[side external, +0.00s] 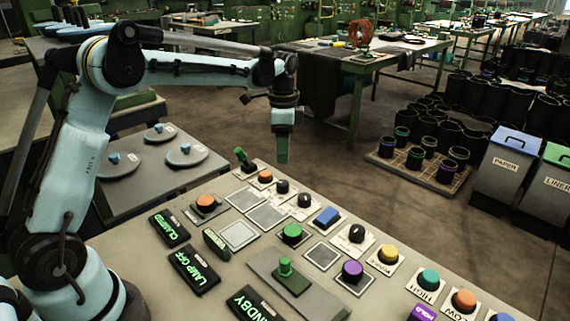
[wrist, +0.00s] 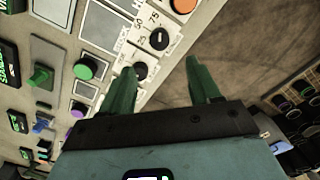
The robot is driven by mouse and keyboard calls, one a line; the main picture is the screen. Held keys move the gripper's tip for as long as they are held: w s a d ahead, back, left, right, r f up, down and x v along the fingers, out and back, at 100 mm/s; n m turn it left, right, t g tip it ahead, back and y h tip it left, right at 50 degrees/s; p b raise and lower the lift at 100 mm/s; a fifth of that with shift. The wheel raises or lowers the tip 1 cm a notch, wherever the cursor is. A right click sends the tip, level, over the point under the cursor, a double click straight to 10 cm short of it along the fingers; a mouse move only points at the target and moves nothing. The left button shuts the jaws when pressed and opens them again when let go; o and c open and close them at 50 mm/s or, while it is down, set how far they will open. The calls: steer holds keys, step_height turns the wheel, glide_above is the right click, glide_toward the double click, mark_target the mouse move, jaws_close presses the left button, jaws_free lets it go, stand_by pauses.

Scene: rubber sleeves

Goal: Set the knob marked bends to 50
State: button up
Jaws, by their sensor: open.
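Several small black knobs sit on pale plates on the console (side external: 150,250). In the side external view, two are near the far edge, one (side external: 282,186) beside an orange button and one (side external: 304,201) just right of it. A third knob (side external: 356,233) is nearer. I cannot read which is marked bends. In the wrist view, one knob (wrist: 158,40) has a scale showing 25, 50 and 75; its exact setting is unclear. Another dark knob (wrist: 140,70) is partly hidden by a finger. My gripper (side external: 283,157) is open and empty above the far edge; its green fingers (wrist: 160,72) point at the console.
Orange button (side external: 265,176), green lever (side external: 243,158), blue button (side external: 327,216), green button (side external: 292,233) and purple button (side external: 352,272) stand close around the knobs. Lit displays (side external: 190,270) lie at left. Bins (side external: 503,168) and a pallet of sleeves (side external: 420,165) are beyond the console.

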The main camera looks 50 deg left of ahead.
mark_target(284, 182)
step_height(284, 182, down, 10)
stand_by(0.4)
steer(key=shift+c, duration=0.4)
steer(key=c, duration=1)
